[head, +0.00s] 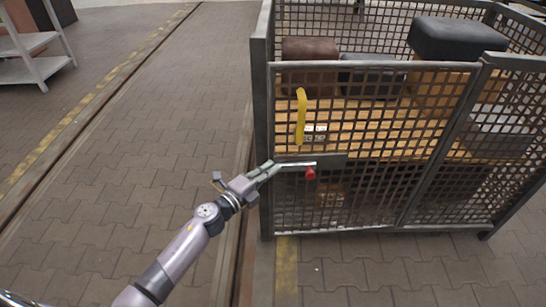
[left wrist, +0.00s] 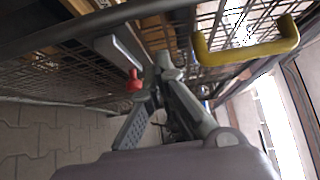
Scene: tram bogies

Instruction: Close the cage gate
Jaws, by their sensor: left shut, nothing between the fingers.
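The cage gate (head: 375,145) is a mesh panel with a grey frame at the front of the metal cage. It stands upright and looks about in line with the left corner post (head: 262,130); I cannot tell if a small gap remains. It carries a yellow handle (head: 301,117), also in the left wrist view (left wrist: 245,45), and below it a latch bar (head: 325,161) with a red knob (head: 310,173), seen too in the left wrist view (left wrist: 134,82). My left gripper (head: 268,168) is shut and empty beside the post, close to the latch's left end. My right gripper is out of view.
Inside the cage, a wooden crate (head: 375,115) and dark padded blocks (head: 455,38) are visible. A rail groove (head: 110,85) and a worn yellow line run along the paved floor. A grey shelf (head: 40,68) stands far left. The paving left of the cage is clear.

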